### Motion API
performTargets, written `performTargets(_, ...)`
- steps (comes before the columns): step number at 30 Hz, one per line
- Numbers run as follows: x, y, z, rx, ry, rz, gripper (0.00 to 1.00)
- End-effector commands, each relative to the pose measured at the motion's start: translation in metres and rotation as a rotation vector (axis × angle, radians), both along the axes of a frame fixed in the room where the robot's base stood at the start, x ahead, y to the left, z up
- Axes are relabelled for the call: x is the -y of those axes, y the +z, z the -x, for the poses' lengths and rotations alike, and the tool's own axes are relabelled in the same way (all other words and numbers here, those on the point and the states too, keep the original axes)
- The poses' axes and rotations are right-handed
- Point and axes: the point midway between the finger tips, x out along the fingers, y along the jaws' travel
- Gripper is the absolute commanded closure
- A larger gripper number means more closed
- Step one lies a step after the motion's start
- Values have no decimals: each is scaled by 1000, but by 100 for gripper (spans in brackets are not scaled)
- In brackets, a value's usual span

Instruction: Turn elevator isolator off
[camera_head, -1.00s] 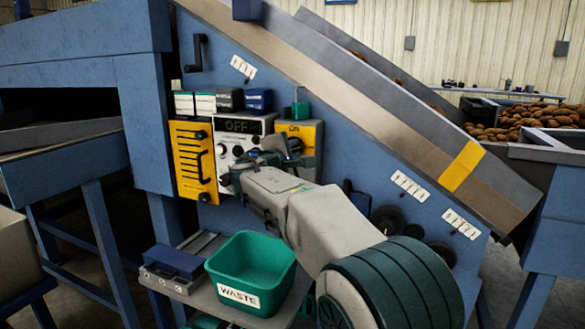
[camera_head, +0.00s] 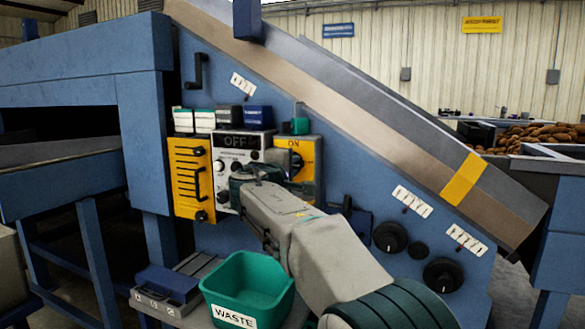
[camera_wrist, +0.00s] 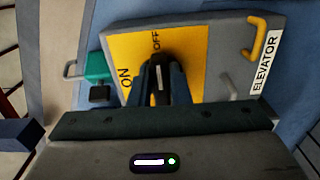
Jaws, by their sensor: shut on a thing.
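The elevator isolator (camera_wrist: 205,62) is a grey box with a yellow face, marked ON and OFF, beside an ELEVATOR label. In the wrist view its black rotary handle (camera_wrist: 158,70) stands between my two fingers. The handle's visible end lies close to the OFF mark, while ON is off to the left. My gripper (camera_wrist: 160,80) is shut on this handle. In the head view the isolator (camera_head: 311,151) is at the right end of the control row, ON mark uppermost. My wrist hides its lower left part and most of the grip.
A white panel (camera_head: 237,140) reading OFF and a yellow slotted panel (camera_head: 190,180) sit left of the isolator. A green WASTE bin (camera_head: 250,282) stands below my arm. Black knobs (camera_head: 390,237) are on the blue side to the right. A grey hook (camera_wrist: 230,88) is near my fingers.

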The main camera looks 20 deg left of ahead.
Motion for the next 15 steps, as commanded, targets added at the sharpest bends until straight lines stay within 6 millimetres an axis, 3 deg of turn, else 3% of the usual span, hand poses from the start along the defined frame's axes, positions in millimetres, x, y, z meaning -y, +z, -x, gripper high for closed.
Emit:
performTargets(3, -1, -2, 0, -3, 0, -2, 100)
performTargets(4, -1, -2, 0, -3, 0, -2, 81)
performTargets(6, -1, -2, 0, -3, 0, -1, 62)
performTargets(15, 0, -1, 1, -1, 0, 0, 62)
